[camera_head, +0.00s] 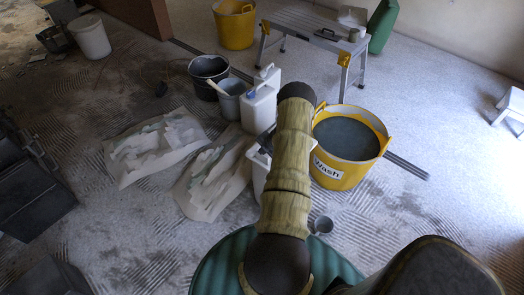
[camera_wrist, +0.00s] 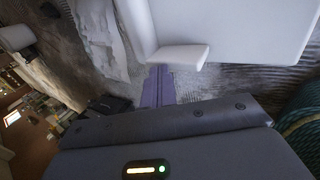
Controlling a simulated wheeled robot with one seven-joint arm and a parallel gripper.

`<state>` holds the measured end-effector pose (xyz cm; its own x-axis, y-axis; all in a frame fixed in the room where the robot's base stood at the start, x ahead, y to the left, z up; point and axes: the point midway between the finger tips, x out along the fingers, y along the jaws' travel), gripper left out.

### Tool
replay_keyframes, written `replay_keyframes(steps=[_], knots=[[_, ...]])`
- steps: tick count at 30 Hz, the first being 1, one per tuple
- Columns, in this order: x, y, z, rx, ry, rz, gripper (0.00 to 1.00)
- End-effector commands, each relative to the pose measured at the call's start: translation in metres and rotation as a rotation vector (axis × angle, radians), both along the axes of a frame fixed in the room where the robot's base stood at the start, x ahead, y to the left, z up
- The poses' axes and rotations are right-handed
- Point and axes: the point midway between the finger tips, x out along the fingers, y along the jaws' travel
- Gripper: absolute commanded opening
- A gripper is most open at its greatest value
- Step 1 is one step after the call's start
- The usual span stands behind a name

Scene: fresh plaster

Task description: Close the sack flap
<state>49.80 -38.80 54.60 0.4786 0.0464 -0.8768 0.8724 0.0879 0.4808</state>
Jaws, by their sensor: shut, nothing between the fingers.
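Two pale, crumpled sacks lie on the floor left of my arm in the head view: one further left (camera_head: 155,148) and one nearer my arm (camera_head: 212,180). Both show grey-green patches on top. I cannot make out which part is a flap. In the wrist view, a pale torn-edged sheet (camera_wrist: 98,25), probably part of a sack, lies at upper left. My gripper (camera_wrist: 159,72) is shut and empty, its purple fingers together, close to a white plastic container (camera_wrist: 235,30). Whether they touch is unclear. In the head view my arm hides the gripper.
White jerrycans (camera_head: 262,98) stand close behind and beside my arm. A black bucket (camera_head: 208,75) and grey bucket (camera_head: 232,102) stand behind the sacks.

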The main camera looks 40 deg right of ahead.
Motion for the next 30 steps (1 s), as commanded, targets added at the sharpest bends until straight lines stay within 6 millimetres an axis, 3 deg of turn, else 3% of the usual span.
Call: replay_keyframes(steps=[8, 14, 24, 30], knots=[[0.002, 0.003, 0.026, -0.002, 0.0, 0.004, 0.0], [0.003, 0.004, 0.054, -0.004, -0.003, 0.009, 0.0], [0.006, 0.009, 0.119, -0.004, -0.003, 0.018, 0.0], [0.006, 0.009, 0.139, -0.002, -0.002, 0.016, 0.0]])
